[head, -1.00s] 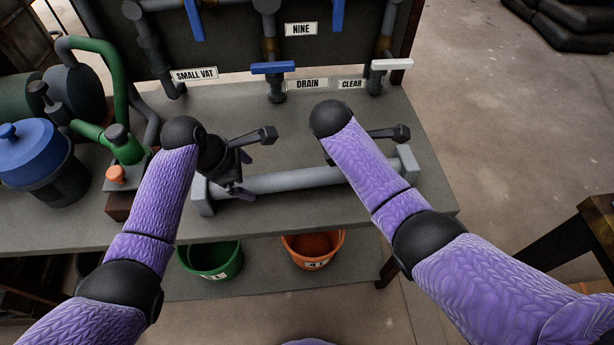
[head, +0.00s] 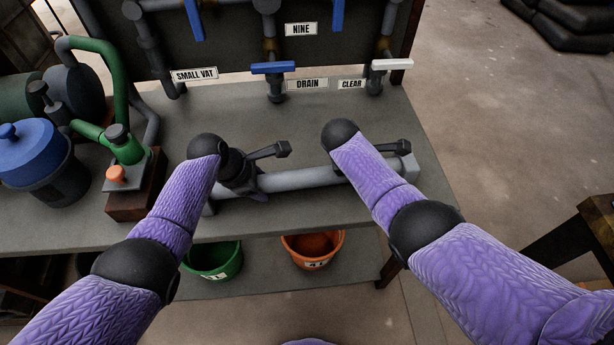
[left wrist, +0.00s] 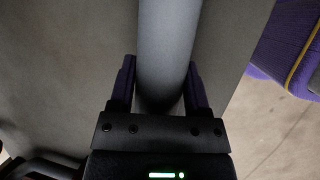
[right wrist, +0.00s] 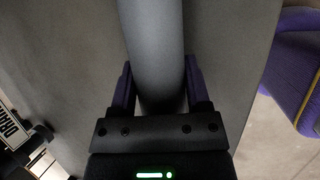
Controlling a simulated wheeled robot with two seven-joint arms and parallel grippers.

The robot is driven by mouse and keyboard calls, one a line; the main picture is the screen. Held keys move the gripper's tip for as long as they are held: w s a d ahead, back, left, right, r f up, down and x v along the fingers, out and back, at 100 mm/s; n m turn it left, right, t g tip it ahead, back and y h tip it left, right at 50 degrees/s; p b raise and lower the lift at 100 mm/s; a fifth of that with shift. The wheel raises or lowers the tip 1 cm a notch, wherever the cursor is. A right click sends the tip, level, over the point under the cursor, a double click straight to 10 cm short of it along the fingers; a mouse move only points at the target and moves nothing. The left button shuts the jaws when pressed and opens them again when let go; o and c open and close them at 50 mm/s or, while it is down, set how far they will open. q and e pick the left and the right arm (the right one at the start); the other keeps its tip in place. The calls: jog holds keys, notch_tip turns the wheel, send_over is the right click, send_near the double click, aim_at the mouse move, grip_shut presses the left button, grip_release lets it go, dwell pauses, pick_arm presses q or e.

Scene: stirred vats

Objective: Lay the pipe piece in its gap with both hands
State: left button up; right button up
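The grey pipe piece (head: 300,180) lies on the workbench, running left to right near its front edge. My left gripper (head: 258,183) is down at its left part, fingers on either side of the pipe. In the left wrist view the pipe (left wrist: 168,50) fills the space between the fingers (left wrist: 160,85). My right gripper is at the pipe's right part, mostly hidden by my arm in the head view. In the right wrist view the pipe (right wrist: 153,45) runs between its fingers (right wrist: 160,85). Whether either has closed is unclear. The gap is not identifiable.
The bench top (head: 225,115) is clear behind the pipe. A panel with valves and a DRAIN label (head: 307,84) stands at the back. A blue lidded pot (head: 40,150) and an orange-button box (head: 135,185) are left. Green (head: 215,262) and orange (head: 312,250) buckets sit below.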

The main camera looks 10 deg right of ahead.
pick_arm(q)
grip_shut()
pick_arm(e)
grip_shut()
